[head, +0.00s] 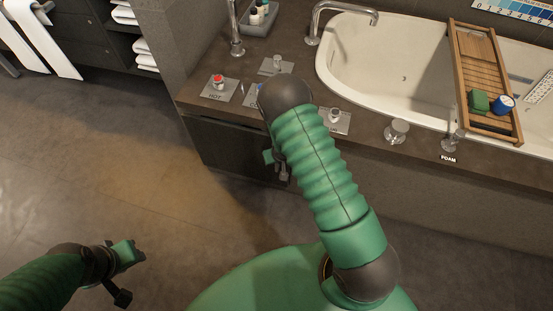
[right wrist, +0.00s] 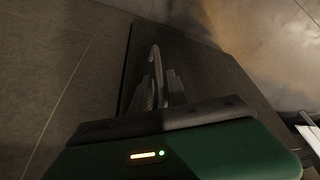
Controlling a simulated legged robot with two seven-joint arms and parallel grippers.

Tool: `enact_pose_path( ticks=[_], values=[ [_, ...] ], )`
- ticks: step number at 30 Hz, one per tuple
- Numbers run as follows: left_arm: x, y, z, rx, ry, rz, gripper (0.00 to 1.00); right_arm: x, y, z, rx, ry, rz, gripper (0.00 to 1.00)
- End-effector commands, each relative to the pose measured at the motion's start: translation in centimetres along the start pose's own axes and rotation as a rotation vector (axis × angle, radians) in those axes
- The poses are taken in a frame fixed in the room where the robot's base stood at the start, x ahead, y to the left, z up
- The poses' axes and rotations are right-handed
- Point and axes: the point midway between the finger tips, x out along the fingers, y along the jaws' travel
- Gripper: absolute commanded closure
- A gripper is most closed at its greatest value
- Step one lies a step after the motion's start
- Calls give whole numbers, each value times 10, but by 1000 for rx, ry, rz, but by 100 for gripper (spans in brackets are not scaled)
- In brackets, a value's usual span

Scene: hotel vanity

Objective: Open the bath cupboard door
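The bath cupboard door (head: 225,147) is a dark panel below the bath deck; it looks closed or nearly so in the head view. Its dark face (right wrist: 205,75) also shows in the right wrist view, with a curved grey handle (right wrist: 154,62). My right gripper (right wrist: 161,88) is at this handle, one finger on either side of it; I cannot tell whether the fingers press on it. In the head view my right gripper (head: 282,173) is partly hidden by my arm. My left gripper (head: 127,275) is low at left, above the floor, away from the cupboard; its finger opening is unclear.
The bath (head: 390,60) has a wooden tray (head: 485,75) across it. Knobs, a red-topped hot control (head: 218,82) and a tap (head: 340,14) stand on the deck (head: 200,62). The floor (head: 110,170) before the cupboard is clear. Shelves with towels (head: 140,50) stand at back left.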

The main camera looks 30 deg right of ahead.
Motion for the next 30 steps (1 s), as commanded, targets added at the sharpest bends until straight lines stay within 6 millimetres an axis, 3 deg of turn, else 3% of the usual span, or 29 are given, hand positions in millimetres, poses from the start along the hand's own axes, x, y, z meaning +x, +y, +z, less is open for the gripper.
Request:
enact_pose_path(
  ticks=[1,5,30],
  values=[
    [0,0,0,0,0,0,64,0,0,0,0,0,0,83],
    [0,0,0,0,0,0,64,0,0,0,0,0,0,100],
    [0,0,0,0,0,0,64,0,0,0,-1,0,0,100]
  ],
)
